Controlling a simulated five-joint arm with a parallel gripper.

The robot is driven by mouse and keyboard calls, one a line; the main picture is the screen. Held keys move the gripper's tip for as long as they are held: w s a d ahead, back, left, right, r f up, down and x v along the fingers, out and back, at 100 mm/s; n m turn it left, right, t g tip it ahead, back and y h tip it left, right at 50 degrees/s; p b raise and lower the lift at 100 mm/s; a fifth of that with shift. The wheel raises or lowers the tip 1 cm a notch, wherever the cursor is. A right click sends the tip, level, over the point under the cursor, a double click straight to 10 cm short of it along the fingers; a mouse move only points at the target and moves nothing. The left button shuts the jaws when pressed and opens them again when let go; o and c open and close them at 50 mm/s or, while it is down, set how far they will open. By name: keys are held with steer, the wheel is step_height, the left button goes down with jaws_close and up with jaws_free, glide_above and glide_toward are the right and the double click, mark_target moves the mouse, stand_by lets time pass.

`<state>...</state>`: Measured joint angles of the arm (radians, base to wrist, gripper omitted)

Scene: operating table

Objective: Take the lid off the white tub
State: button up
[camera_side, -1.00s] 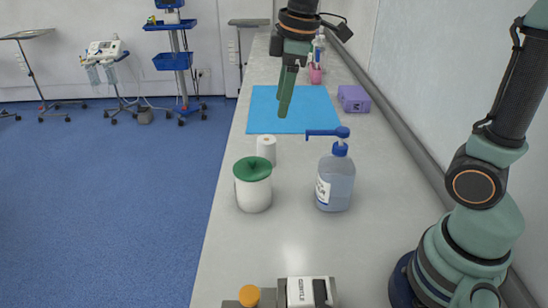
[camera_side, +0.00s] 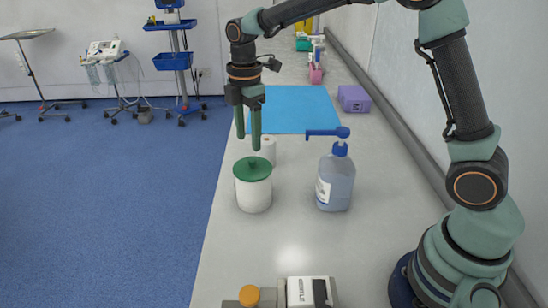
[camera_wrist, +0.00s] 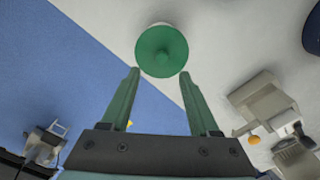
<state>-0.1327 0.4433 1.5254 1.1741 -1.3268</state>
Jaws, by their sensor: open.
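The white tub (camera_side: 253,194) stands upright on the pale counter near its left edge. In the wrist view the round green lid (camera_wrist: 162,51) lies just beyond the fingertips and hides most of the tub. My gripper (camera_side: 248,144) points down above the tub, with its fingers apart and nothing between them. In the wrist view my gripper (camera_wrist: 158,72) is open, one green finger on each side of the lid's centre line.
A white roll (camera_side: 269,150) stands close behind the tub. A blue pump bottle (camera_side: 336,184) stands to its right. A blue mat (camera_side: 300,108) and a purple box (camera_side: 354,99) lie farther back. A box and device (camera_side: 305,291) are at the front. Counter in front of the tub is clear.

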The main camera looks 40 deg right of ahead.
mark_target(252, 159)
steer(key=shift+s+d+f, duration=0.1)
steer(key=shift+f, duration=1.35)
steer(key=shift+s+d+f, duration=0.1)
steer(key=shift+f, duration=1.35)
jaws_close()
